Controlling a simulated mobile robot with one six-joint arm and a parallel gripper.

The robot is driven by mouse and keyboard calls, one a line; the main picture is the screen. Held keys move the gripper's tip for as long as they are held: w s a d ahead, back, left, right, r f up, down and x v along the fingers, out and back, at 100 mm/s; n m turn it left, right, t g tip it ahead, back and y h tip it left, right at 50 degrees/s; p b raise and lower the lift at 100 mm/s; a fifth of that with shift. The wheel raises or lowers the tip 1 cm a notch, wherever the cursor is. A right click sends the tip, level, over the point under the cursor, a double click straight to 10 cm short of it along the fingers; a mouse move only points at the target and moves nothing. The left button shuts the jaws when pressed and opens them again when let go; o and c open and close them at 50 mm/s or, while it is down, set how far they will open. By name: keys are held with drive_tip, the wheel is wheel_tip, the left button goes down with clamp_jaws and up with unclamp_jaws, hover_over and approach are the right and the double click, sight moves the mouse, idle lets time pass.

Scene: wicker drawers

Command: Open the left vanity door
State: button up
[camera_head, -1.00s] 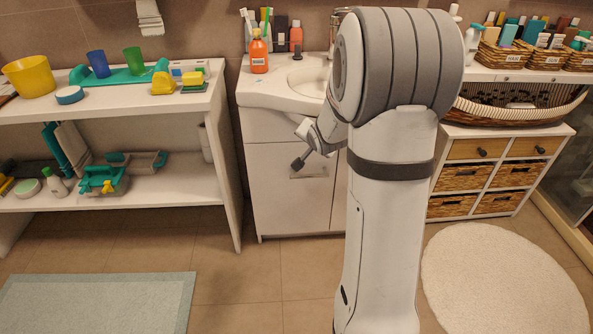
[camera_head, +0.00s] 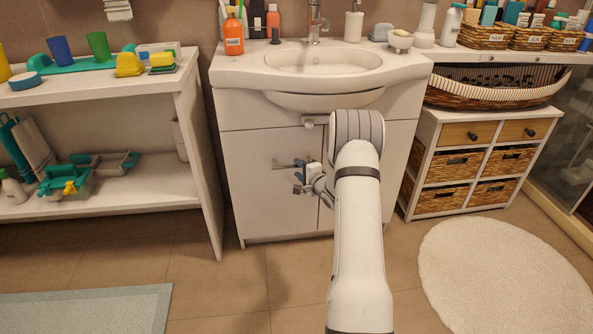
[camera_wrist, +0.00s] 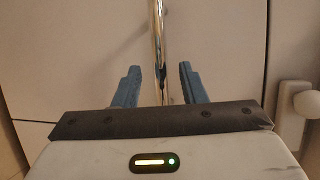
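The left vanity door (camera_head: 248,190) is white and shut, flush in the cabinet under the sink. Its metal bar handle (camera_head: 285,165) lies level across the door's upper right part. My gripper (camera_head: 303,176) is in front of the door at the right part of this handle. In the wrist view the chrome handle (camera_wrist: 159,35) runs upright between the two blue fingers of my gripper (camera_wrist: 159,84). A gap shows on each side of the bar, so the fingers are open around it. My arm hides much of the right door.
The white sink (camera_head: 325,62) tops the vanity, with an orange bottle (camera_head: 233,32) at its left. A white shelf unit (camera_head: 205,160) stands close on the left. Wicker drawers (camera_head: 450,167) stand on the right. The tiled floor before the left door is clear.

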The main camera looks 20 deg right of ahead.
sight(295, 166)
drive_tip(key=shift+b+x, duration=0.4)
drive_tip(key=shift+x, duration=1.3)
drive_tip(key=shift+c, duration=0.2)
clamp_jaws()
